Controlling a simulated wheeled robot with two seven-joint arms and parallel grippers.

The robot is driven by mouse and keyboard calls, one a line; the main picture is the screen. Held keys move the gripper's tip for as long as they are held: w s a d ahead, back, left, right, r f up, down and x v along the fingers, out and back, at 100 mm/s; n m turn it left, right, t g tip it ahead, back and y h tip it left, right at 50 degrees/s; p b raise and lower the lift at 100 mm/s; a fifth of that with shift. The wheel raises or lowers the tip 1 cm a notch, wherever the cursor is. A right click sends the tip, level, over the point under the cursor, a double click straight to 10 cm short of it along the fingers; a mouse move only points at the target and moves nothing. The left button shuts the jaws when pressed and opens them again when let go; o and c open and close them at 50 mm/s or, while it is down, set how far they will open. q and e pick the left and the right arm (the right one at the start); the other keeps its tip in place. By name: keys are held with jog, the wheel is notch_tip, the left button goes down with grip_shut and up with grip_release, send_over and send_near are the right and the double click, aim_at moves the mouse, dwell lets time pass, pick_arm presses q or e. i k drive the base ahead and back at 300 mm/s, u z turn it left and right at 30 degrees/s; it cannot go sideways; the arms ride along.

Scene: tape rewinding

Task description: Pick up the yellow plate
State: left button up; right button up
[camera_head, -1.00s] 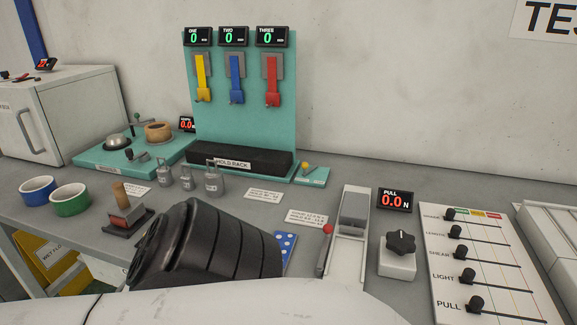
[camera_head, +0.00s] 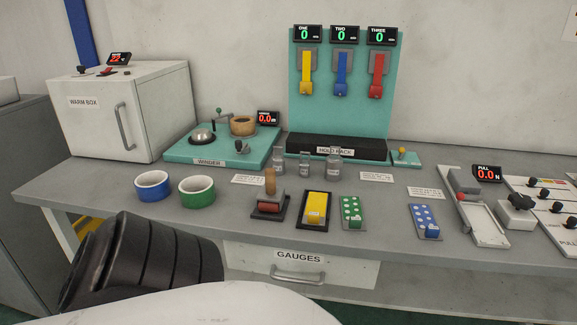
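The yellow plate (camera_head: 315,206) lies in a black holder on the grey bench, near the front edge. A green plate with white dots (camera_head: 352,211) lies just to its right. A blue plate with white dots (camera_head: 423,219) is farther right. No gripper fingers show in the head view. A black ribbed part and a white part of my own body fill the lower left and bottom, apart from the yellow plate in the picture.
A stamp-like tool with a wooden handle (camera_head: 270,189) stands left of the yellow plate. Several small glass-like weights (camera_head: 304,164) stand behind it. A gauges drawer (camera_head: 300,262) is below.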

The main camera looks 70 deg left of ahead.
aim_at(316, 207)
jog(key=u, duration=1.9)
